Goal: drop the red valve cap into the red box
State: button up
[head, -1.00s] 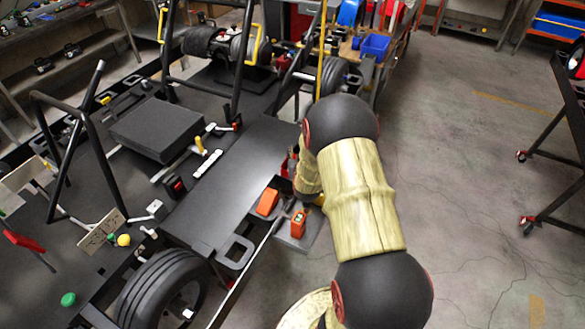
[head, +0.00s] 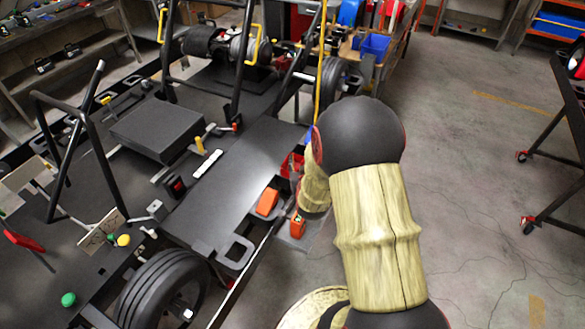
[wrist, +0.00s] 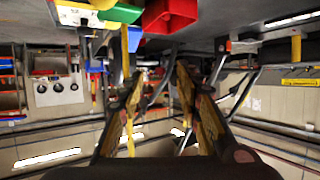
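My gripper (wrist: 155,78) is in the wrist view, its two fingers standing well apart. I see nothing clearly held between them. A red box (wrist: 170,14) is at the top of the wrist view, just beyond the fingertips and apart from them. In the head view a red shape (head: 291,164), probably the same box, shows partly behind my arm. My gripper is hidden behind my arm in the head view. I cannot make out the red valve cap in either view.
Yellow (wrist: 121,12), green (wrist: 133,38) and blue bins sit beside the red box in the wrist view. A kart frame with a flat dark panel (head: 235,175) and a tyre (head: 165,290) fills the left. Orange items (head: 267,201) lie near my arm.

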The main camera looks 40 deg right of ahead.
jog(key=v, duration=0.3)
dwell(0.5)
jog(key=a+r+n+g+y+b, duration=0.1)
jog(key=a+r+n+y+b, duration=0.15)
jog(key=a+r, duration=0.5)
jog(key=a+r+n+g+y+b, duration=0.1)
jog(key=a+r+n+y, duration=0.3)
jog(key=a, duration=0.7)
jog(key=s+a+r+g, duration=0.1)
jog(key=s+a+r, duration=0.1)
jog(key=s, duration=0.4)
jog(key=s+a+r+g+b, duration=0.1)
jog(key=s+a+r, duration=0.1)
jog(key=s+a, duration=0.3)
jog(key=s+a+r+g+y, duration=0.1)
jog(key=s+a+r, duration=0.1)
jog(key=s, duration=0.6)
jog(key=shift+s+a+b, duration=0.25)
jog(key=shift+a+b, duration=0.1)
jog(key=shift+a, duration=0.45)
jog(key=shift+r+n, duration=0.1)
jog(key=shift+n, duration=0.15)
